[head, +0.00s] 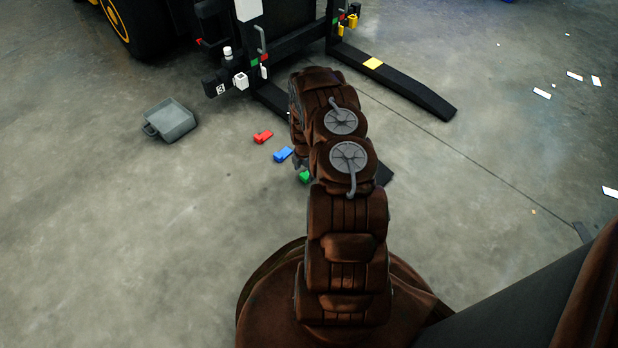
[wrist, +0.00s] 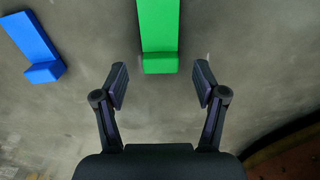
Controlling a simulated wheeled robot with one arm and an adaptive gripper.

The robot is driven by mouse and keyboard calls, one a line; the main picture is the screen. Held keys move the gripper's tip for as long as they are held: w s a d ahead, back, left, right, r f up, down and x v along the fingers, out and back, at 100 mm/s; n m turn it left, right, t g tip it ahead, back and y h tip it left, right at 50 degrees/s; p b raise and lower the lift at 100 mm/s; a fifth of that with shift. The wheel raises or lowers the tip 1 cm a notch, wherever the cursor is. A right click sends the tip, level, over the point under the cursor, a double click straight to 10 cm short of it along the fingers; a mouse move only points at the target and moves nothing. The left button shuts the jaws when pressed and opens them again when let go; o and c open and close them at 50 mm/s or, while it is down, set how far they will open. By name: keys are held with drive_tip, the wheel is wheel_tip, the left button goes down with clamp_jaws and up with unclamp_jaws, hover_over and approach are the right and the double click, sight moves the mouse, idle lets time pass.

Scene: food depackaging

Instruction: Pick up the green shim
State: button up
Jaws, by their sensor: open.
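The green shim (wrist: 158,30) lies on the concrete floor. In the wrist view it is at the top middle, its near end just beyond my gripper and its far end cut off by the picture's edge. My gripper (wrist: 161,80) is open and empty, with its two fingers spread to either side of the line of the shim. In the head view the green shim (head: 305,177) is partly hidden by my arm. My gripper's fingers cannot be made out in that view.
A blue shim (wrist: 35,45) lies left of the green one; it also shows in the head view (head: 283,154). A red shim (head: 263,137) lies beyond it. A grey bin (head: 170,120) stands further left. A forklift with dark forks (head: 395,80) is behind.

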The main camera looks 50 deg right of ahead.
wheel_tip(320, 180, down, 3)
drive_tip(key=shift+r+b, duration=0.1)
drive_tip(key=shift+b, duration=0.4)
drive_tip(key=shift+r, duration=0.1)
clamp_jaws()
